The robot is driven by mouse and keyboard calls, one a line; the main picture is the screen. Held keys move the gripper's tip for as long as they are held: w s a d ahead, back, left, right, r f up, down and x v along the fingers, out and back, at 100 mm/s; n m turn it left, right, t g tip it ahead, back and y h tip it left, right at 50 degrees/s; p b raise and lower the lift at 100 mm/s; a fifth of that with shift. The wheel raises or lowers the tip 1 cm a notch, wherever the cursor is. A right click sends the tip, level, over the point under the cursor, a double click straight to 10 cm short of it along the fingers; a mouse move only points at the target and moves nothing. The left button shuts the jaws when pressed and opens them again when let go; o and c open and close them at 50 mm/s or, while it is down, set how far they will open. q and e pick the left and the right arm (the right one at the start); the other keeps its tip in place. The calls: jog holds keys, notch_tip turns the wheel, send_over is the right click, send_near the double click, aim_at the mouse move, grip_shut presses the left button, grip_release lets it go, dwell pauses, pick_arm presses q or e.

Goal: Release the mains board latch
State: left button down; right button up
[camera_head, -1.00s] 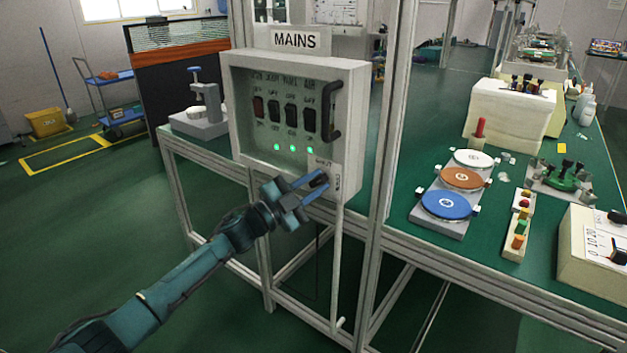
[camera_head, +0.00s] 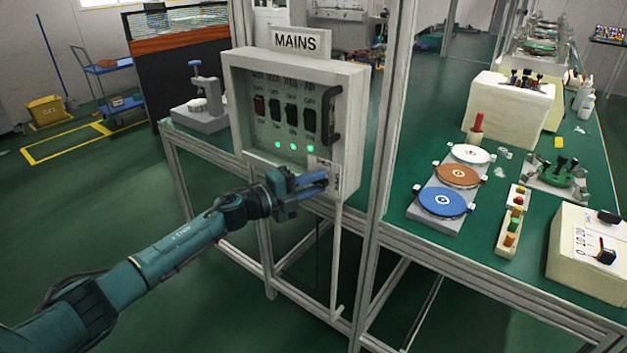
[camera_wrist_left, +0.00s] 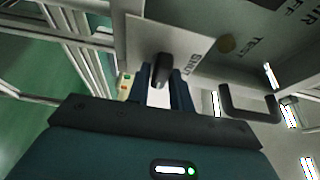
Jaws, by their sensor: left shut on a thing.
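The grey mains board (camera_head: 232,115) stands on the frame under a MAINS sign. Its black latch knob (camera_wrist_left: 162,70) sits on a pale plate (camera_head: 323,163) at the board's lower right corner, beside the word SHUT in the left wrist view. My left gripper (camera_head: 322,180) is at this corner, its blue fingers shut on the knob from both sides (camera_wrist_left: 163,92). In the head view the fingers mostly hide the knob. My right gripper is in neither view.
The board's black pull handle (camera_head: 331,115) is above the latch, near several switches and green lamps (camera_head: 294,146). A metal post (camera_head: 388,130) rises right of the board. The bench beyond holds lapping discs (camera_head: 442,202). Open floor lies to the left.

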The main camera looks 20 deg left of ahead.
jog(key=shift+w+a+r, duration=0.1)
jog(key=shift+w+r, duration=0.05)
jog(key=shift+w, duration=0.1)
pick_arm(q)
jog(key=c, duration=1.4)
grip_release()
jog(key=shift+o, duration=0.2)
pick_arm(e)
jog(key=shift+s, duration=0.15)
pick_arm(q)
jog(key=v, duration=1.3)
jog(key=shift+b, duration=0.35)
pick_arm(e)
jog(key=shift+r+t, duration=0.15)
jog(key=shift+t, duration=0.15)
pick_arm(q)
jog(key=shift+a, duration=0.1)
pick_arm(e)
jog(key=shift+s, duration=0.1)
